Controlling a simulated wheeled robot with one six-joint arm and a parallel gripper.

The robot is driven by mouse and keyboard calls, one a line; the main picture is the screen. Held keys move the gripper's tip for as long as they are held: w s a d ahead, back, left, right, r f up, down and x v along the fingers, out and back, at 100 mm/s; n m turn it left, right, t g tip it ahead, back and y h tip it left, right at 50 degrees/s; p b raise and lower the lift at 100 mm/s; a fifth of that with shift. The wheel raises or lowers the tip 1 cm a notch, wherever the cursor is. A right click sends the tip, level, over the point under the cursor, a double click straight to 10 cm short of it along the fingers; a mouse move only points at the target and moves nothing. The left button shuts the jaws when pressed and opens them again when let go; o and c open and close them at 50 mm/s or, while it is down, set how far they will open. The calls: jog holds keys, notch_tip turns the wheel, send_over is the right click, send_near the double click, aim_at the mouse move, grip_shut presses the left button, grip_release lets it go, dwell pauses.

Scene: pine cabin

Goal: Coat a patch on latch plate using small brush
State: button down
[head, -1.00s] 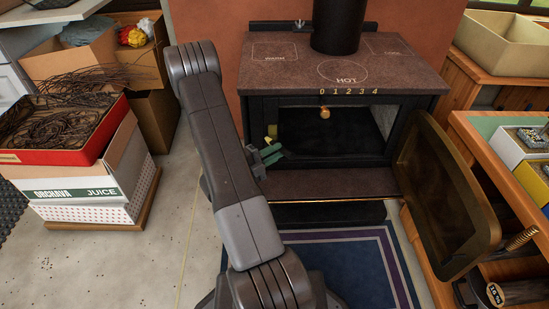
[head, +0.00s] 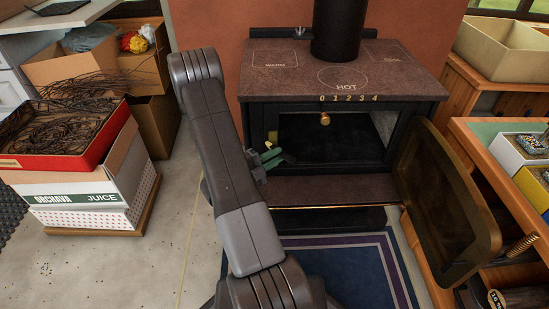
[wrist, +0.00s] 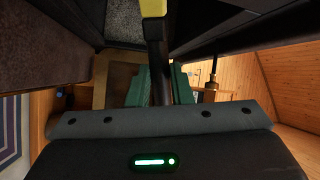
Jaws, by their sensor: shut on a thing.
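The small brush shows in the wrist view as a dark handle (wrist: 157,50) with a yellow part at the top edge; its tip is out of frame. My gripper (wrist: 160,88), with green fingers, is shut on the handle. A small olive piece (head: 272,136) on the stove's left front post may be the latch plate. Contact between brush and post cannot be told, nor can any coating.
The stove (head: 420,110) has its door (head: 445,205) swung open to the right. A ledge (head: 330,192) juts out below the opening. A brass knob (head: 325,119) hangs above it. Stacked boxes (head: 85,190) stand at left; a wooden bench (head: 480,140) is at right.

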aim_at(281, 155)
jog(key=shift+w, duration=0.45)
jog(key=shift+d, duration=0.1)
jog(key=d+p, duration=0.1)
jog(key=d, duration=0.1)
jog(key=d+r+p, duration=0.1)
jog(key=p, duration=0.1)
jog(key=shift+d+r, duration=0.15)
jog(key=shift+d, duration=0.25)
jog(key=shift+a+r+p, duration=0.55)
jog(key=shift+a+p, duration=0.5)
jog(key=shift+a, duration=0.95)
jog(key=shift+d+f+p, duration=0.15)
jog(key=shift+d+p, duration=0.25)
jog(key=shift+d, duration=1.6)
jog(key=shift+s, duration=0.1)
jog(key=shift+s, duration=2.95)
